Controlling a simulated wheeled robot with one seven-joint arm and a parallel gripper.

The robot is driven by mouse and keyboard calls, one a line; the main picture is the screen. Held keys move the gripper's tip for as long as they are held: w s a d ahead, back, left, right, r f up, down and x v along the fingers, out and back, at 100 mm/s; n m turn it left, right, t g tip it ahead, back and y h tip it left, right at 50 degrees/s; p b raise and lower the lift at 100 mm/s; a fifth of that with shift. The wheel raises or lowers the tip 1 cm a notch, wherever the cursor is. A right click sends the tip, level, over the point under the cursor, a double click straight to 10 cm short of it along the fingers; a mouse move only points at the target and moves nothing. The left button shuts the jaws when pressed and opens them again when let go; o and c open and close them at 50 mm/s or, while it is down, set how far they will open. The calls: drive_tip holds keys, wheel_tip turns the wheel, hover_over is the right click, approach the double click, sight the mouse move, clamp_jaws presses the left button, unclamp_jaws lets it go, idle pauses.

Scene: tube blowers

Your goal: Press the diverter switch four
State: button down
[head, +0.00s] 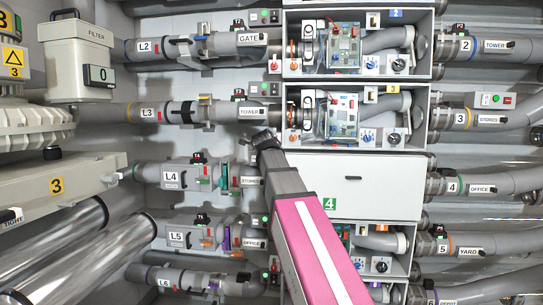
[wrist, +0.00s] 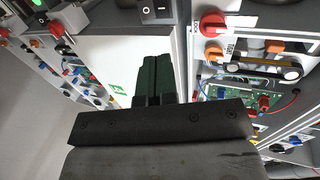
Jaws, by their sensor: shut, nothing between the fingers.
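My gripper (head: 265,140) is at the left edge of bay four, in front of the pipes; its dark fingers (wrist: 154,75) are together and empty in the wrist view. The bay four cover (head: 362,185) is a closed white panel with a green 4 label (head: 330,203); a white panel with a green label (wrist: 116,89) also shows behind the fingers in the wrist view. A black rocker switch (wrist: 155,11) sits on a grey plate beyond the fingertips, apart from them. I cannot read a number on it. My arm hides part of the row-four fittings in the head view.
Open bays two (head: 343,48) and three (head: 343,115) above hold circuit boards and knobs. Pipe L4 (head: 172,178) runs in from the left, pipe four (head: 480,187) out to the right. A red knob (wrist: 212,26) and orange levers project near the fingers.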

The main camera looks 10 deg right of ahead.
drive_tip(key=shift+s+a+r, duration=0.15)
drive_tip(key=shift+s+r, duration=0.05)
drive_tip(key=shift+s, duration=0.25)
drive_tip(key=shift+s+a+f+g, duration=0.1)
drive_tip(key=shift+a+f+g, duration=0.05)
drive_tip(key=shift+f, duration=0.25)
drive_tip(key=shift+s+a+f+g, duration=0.1)
drive_tip(key=shift+a+f+g, duration=0.05)
drive_tip(key=shift+f, duration=0.25)
drive_tip(key=shift+w, duration=0.1)
drive_tip(key=x, duration=1.4)
drive_tip(key=shift+a+f, duration=0.1)
